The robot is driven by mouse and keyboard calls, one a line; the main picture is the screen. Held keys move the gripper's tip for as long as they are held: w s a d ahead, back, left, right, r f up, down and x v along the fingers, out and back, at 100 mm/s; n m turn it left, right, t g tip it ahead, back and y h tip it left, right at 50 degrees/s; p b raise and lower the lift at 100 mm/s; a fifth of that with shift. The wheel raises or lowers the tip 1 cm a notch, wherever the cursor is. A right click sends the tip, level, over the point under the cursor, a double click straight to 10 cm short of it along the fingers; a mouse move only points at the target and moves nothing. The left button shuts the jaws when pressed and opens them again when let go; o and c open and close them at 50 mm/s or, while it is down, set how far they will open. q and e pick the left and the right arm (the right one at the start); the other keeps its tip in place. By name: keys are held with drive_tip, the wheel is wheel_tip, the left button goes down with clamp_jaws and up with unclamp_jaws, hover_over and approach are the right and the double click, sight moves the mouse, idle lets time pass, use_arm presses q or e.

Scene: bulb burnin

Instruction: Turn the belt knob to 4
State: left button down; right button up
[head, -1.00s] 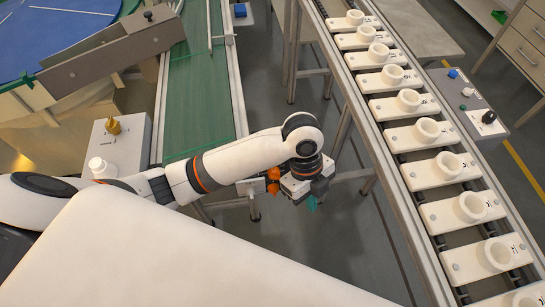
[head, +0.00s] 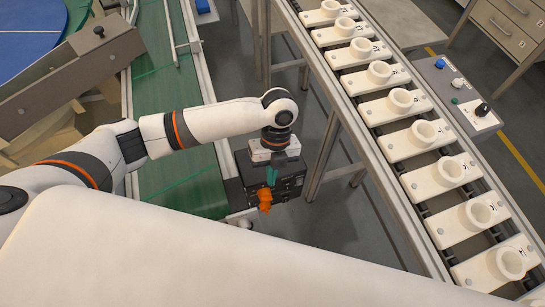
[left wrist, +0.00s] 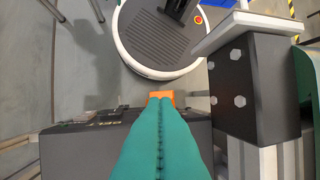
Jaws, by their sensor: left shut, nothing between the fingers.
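An orange knob (head: 265,198) sticks out from a dark control box (head: 290,184) beside the end of the green belt (head: 170,130). Its setting cannot be read. My left gripper (head: 272,176) points down at the box, close to the knob, its teal fingers shut and empty. In the left wrist view the closed fingertips (left wrist: 160,102) cover much of an orange part (left wrist: 161,94) at the edge of the dark box (left wrist: 80,148). I cannot tell whether they touch it. My right gripper is not in view.
A conveyor with white socket plates (head: 407,143) runs along the right. Beyond it stands a grey console (head: 455,85) with a black knob (head: 482,109) and small buttons. Open floor (head: 340,225) lies between box and conveyor. A blue round table (head: 30,28) is at the upper left.

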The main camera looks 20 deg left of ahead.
sight(261, 198)
use_arm(q)
drive_tip(key=f, duration=0.1)
drive_tip(key=s+f, duration=0.1)
drive_tip(key=a+f, duration=0.1)
drive_tip(key=f, duration=0.1)
drive_tip(key=shift+s, duration=0.25)
drive_tip(key=shift+s+a+f, duration=0.15)
drive_tip(key=shift+a+f, duration=0.15)
drive_tip(key=shift+f, duration=0.25)
drive_tip(key=shift+s+a+r+p, duration=0.1)
drive_tip(key=shift+a+p, duration=0.05)
drive_tip(key=shift+p, duration=0.4)
drive_tip(key=shift+s+a, duration=0.1)
drive_tip(key=shift+f, duration=0.2)
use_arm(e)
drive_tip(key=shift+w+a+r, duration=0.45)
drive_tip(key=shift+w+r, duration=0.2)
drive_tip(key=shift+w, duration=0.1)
